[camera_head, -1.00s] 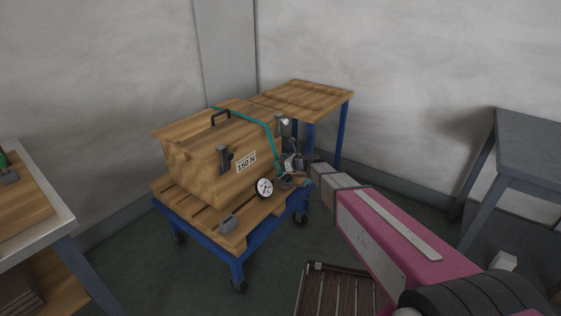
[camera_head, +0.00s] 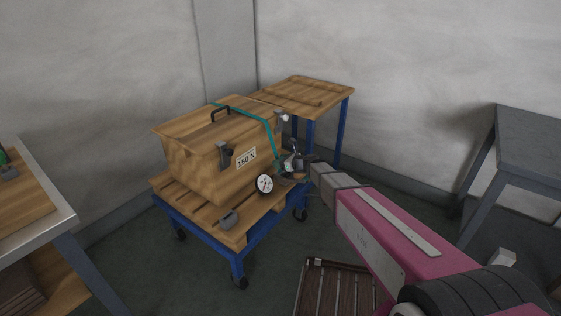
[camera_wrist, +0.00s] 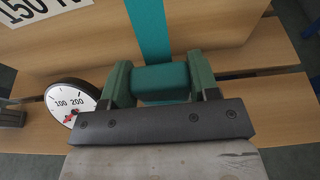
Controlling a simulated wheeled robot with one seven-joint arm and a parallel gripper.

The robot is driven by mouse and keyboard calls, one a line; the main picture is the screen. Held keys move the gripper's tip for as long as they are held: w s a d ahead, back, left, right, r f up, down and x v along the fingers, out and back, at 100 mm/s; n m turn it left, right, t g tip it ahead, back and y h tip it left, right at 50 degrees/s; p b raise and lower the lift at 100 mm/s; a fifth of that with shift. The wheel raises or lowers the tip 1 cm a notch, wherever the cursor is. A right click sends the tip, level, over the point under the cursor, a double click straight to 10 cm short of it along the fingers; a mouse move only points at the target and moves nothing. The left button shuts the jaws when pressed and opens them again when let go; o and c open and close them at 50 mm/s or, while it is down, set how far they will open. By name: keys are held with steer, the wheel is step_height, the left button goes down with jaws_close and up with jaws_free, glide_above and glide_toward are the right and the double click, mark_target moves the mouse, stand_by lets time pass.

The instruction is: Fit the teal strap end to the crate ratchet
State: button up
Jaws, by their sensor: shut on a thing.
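The teal strap (camera_head: 262,120) runs over the lid of the wooden crate (camera_head: 195,170) and down its right side. In the wrist view the strap (camera_wrist: 150,30) comes down to a teal end piece (camera_wrist: 160,78) between the two green fingers of my gripper (camera_wrist: 159,84). The fingers are shut on this end piece. In the head view my gripper (camera_head: 288,168) is low beside the crate's right side, among small grey metal parts. I cannot tell which of these parts is the crate ratchet. In the wrist view no ratchet shows clearly.
A round dial gauge (camera_head: 264,184) is left of my gripper, near the "150 N" label (camera_head: 246,157). The crate stands on a slatted cart (camera_head: 185,205) with a blue frame. A grey bracket (camera_head: 228,219) lies at its front. A wooden table (camera_head: 300,92) stands behind.

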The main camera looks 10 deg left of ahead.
steer(key=shift+f, duration=0.8)
steer(key=o, duration=1)
steer(key=shift+o, duration=0.2)
step_height(320, 180, up, 4)
steer(key=shift+s+r, duration=0.1)
steer(key=s+a+r, duration=0.5)
steer(key=s+r, duration=0.1)
steer(key=s, duration=0.4)
steer(key=shift+a+r, duration=0.2)
steer(key=shift+r, duration=0.2)
steer(key=shift+s, duration=0.1)
